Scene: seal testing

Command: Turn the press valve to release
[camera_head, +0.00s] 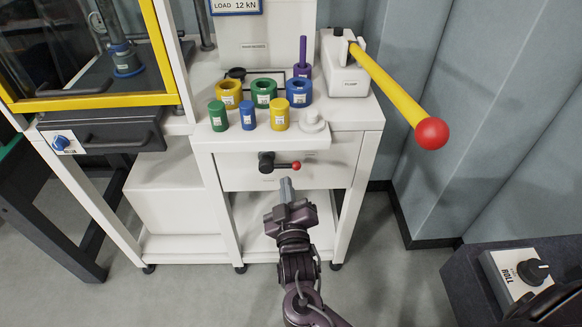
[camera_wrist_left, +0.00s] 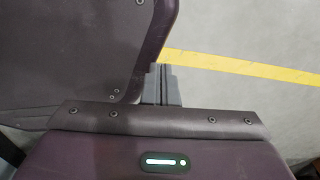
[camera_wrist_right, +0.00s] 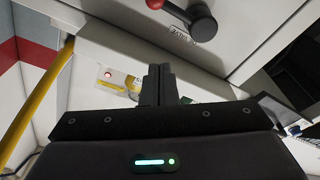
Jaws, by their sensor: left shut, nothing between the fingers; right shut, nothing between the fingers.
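The press valve (camera_head: 268,162) is a black hub with a short lever ending in a red knob (camera_head: 296,165). It sits on the white front panel below the bench top, with the lever pointing right. My right gripper (camera_head: 286,183) is shut and empty, just below the lever and apart from it. In the right wrist view the valve hub (camera_wrist_right: 203,28) and red knob (camera_wrist_right: 155,4) show above the shut fingers (camera_wrist_right: 159,72). My left gripper (camera_wrist_left: 161,72) shows only in its wrist view, shut and empty over the grey floor.
Green, blue and yellow cylinders and rings stand on the bench top (camera_head: 345,112) above the valve. A yellow pump handle (camera_head: 388,85) with a red ball juts out at right. A yellow-framed press door (camera_head: 90,102) stands at left. A ROLL knob box (camera_head: 512,280) is at lower right.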

